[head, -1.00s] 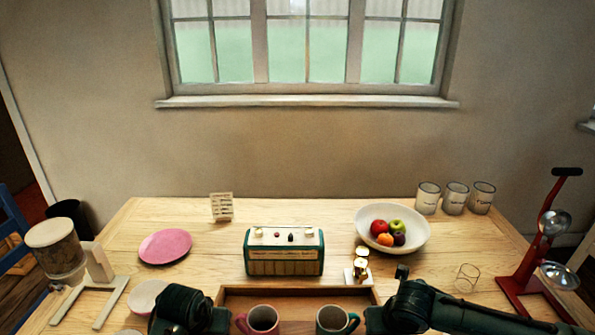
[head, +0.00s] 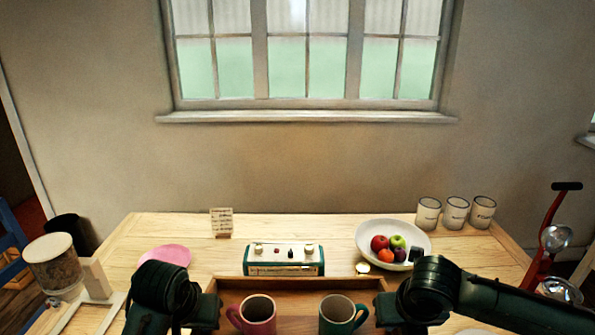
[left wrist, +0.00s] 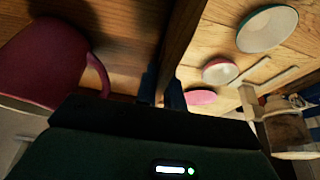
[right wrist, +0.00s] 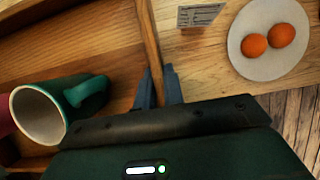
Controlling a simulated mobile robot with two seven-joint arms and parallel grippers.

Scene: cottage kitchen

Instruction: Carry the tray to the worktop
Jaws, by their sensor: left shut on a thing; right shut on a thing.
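The wooden tray (head: 300,283) is at the bottom middle of the head view, in front of the radio and hiding its lower part. A pink-red mug (head: 258,316) and a green mug (head: 341,315) stand upright in it, side by side. My left gripper (head: 212,308) is shut on the tray's left side wall; its fingers (left wrist: 160,88) straddle the wall in the left wrist view. My right gripper (head: 386,308) is shut on the right side wall, with its fingers (right wrist: 160,88) around it. The tray's near side is out of the head view. I cannot tell which surface is the worktop.
The wooden table (head: 200,240) holds a green radio (head: 285,260), a white fruit bowl (head: 365,232), a pink plate (head: 166,256), a small card (head: 221,222) and three canisters (head: 456,213). A red stand (head: 548,235) is at right.

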